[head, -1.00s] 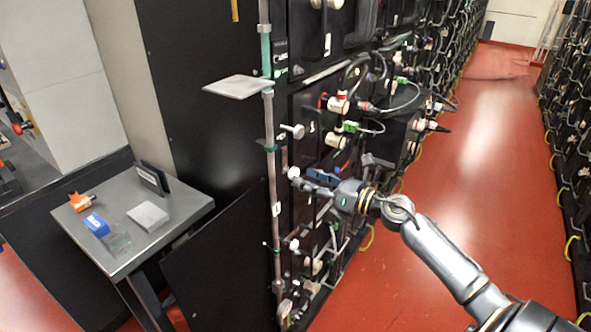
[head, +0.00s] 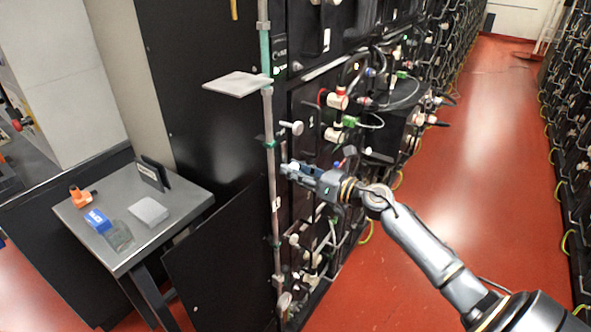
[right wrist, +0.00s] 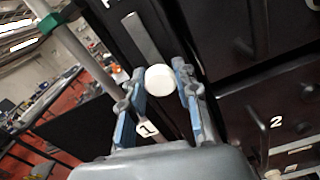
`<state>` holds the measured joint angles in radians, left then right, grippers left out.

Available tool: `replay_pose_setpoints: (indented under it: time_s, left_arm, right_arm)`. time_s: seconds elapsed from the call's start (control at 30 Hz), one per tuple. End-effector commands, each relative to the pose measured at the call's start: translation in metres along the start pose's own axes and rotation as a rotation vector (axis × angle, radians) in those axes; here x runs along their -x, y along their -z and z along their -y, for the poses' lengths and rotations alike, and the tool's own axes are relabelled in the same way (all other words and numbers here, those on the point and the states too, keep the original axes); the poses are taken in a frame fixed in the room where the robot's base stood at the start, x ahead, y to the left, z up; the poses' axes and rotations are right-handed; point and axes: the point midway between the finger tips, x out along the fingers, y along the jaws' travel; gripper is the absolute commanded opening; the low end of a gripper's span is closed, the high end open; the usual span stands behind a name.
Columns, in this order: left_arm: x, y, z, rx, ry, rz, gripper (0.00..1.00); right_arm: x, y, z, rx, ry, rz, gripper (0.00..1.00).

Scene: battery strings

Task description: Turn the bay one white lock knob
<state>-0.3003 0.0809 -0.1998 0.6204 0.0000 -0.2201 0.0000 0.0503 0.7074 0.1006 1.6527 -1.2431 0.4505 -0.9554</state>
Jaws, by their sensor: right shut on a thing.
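The white lock knob (right wrist: 160,79) of bay one is round and pale, on the black cabinet front. In the right wrist view it sits between my right gripper's (right wrist: 160,72) two blue fingers. In the head view my right gripper (head: 291,170) reaches in from the right to the cabinet's front corner and is shut on the knob, which is mostly hidden there. The knob's turn angle cannot be told. My left gripper is not in view.
Another white knob (head: 292,128) is above, near a grey shelf plate (head: 238,85). Cables and connectors (head: 338,99) crowd the cabinet front. The red aisle floor (head: 470,150) is clear.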

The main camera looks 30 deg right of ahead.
Motion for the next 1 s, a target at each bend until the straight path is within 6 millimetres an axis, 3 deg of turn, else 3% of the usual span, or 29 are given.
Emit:
replay_pose_setpoints:
  time_s: [0.43, 1.0]
  left_arm:
    - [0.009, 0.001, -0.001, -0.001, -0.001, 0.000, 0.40]
    - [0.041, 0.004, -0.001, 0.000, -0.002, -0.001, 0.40]
  right_arm:
    - [0.000, -0.002, 0.001, -0.125, 0.002, 0.000, 0.00]
    - [0.000, -0.003, 0.001, -0.643, 0.003, 0.001, 0.00]
